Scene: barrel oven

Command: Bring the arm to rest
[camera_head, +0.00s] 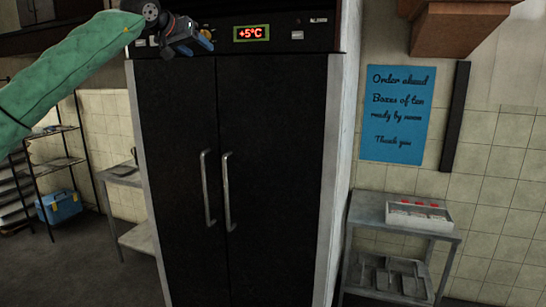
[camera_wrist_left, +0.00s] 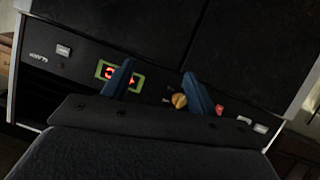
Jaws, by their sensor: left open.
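My left arm comes in from the left in a green sleeve in the head view. My left gripper (camera_head: 204,44) is raised at the top of the picture, in front of the control panel of the tall black cabinet (camera_head: 270,120). In the left wrist view its two blue fingers (camera_wrist_left: 160,88) stand apart with nothing between them. Behind them show the panel's red display (camera_wrist_left: 118,76) and a yellow knob (camera_wrist_left: 179,101). I cannot tell how far the fingers are from the panel. My right gripper is in neither view.
The cabinet's two doors are closed, with upright handles (camera_head: 226,190). On the right stands a metal cart (camera_head: 380,215) with a white box (camera_head: 418,217) on top. A blue sign (camera_head: 396,115) hangs above it. On the left are a wire rack and a blue cooler (camera_head: 60,207).

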